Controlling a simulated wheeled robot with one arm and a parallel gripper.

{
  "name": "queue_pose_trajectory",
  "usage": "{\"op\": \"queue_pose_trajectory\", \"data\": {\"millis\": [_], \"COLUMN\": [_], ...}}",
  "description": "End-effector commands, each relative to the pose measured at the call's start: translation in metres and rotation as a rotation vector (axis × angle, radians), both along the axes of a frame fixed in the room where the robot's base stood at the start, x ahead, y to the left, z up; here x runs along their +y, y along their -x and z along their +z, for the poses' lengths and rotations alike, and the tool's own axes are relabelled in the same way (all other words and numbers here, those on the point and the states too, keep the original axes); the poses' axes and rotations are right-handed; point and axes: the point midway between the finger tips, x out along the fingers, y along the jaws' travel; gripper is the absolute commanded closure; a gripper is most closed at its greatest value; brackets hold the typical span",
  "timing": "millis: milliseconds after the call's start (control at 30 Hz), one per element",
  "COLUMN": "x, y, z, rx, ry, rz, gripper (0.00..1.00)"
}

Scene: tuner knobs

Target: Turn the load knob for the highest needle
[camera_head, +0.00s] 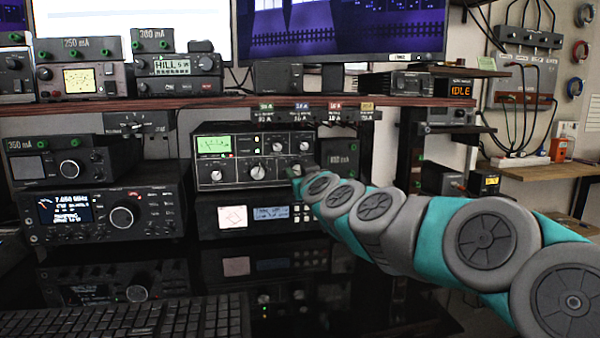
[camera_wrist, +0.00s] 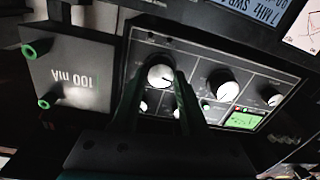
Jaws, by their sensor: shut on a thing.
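The tuner (camera_head: 235,185) is a dark box on the desk's lower shelf, with white-faced knobs and a lit green meter (camera_head: 214,145). The meter's needle position is too small to read surely; in the wrist view the meter (camera_wrist: 243,120) shows turned over. My gripper (camera_head: 297,173) is at the tuner's lower right large knob. In the wrist view my gripper (camera_wrist: 159,80) has its two dark fingers on either side of that white-faced knob (camera_wrist: 160,75), shut on it. Knob labels are not legible. The middle large knob (camera_head: 257,172) and the left one (camera_head: 215,175) are free.
A grey 100 mA box (camera_wrist: 75,75) with green-ringed terminals stands close beside the tuner. A shelf edge (camera_head: 200,102) with hanging tags runs above it. Another unit (camera_head: 265,214) sits below. A radio (camera_head: 105,212) stands left, a keyboard (camera_head: 130,318) in front.

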Motion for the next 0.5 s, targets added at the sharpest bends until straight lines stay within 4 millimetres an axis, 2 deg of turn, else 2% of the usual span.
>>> {"op": "queue_pose_trajectory", "data": {"millis": [100,500], "x": [0.0002,0.0001], "y": [0.0001,0.0], "z": [0.0,-0.0007], "rx": [0.0,0.012], "ry": [0.0,-0.043], "rz": [0.0,0.0], "gripper": [1.0,1.0]}}
